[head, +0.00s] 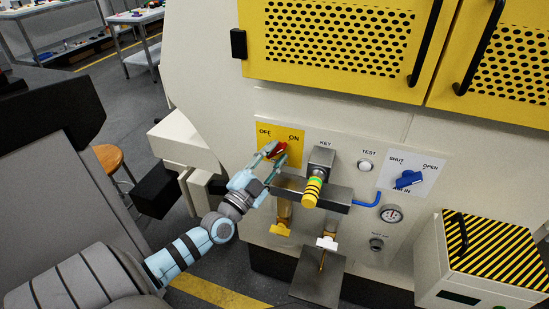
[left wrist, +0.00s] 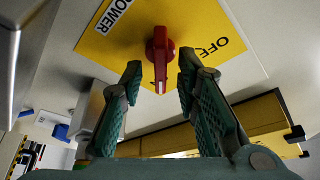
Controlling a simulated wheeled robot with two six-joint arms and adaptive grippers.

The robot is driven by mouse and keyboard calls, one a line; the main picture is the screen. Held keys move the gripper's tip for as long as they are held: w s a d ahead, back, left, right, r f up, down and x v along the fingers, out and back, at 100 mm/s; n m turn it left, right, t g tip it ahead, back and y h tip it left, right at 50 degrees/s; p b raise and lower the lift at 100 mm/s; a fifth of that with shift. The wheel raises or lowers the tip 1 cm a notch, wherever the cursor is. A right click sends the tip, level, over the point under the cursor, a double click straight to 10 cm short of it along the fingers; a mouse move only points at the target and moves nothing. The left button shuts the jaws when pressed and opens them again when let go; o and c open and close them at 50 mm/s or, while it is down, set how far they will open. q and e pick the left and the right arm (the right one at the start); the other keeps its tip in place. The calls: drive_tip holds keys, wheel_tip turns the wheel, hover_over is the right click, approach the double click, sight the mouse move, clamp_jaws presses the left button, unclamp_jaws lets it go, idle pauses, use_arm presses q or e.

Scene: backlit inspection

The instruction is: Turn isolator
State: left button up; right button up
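The isolator is a red rotary handle on a yellow plate (head: 270,134) marked OFF at left and ON at right. In the head view the red handle (head: 279,150) is partly hidden by my left gripper (head: 274,152). In the left wrist view the handle (left wrist: 160,54) stands out from the plate (left wrist: 202,25), its narrow end toward my gripper. The left gripper (left wrist: 160,82) is open, its fingertips on either side of the handle's end with visible gaps. I cannot tell exactly which mark the handle points at. My right gripper is not in view.
Right of the isolator are a key block (head: 320,160) with a yellow-black striped cylinder (head: 313,190), a test button (head: 365,166), a blue SHUT/OPEN handle (head: 408,180) and a gauge (head: 391,213). A striped box (head: 490,250) stands at right.

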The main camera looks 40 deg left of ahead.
use_arm(q)
drive_tip(key=shift+w, duration=0.1)
clamp_jaws()
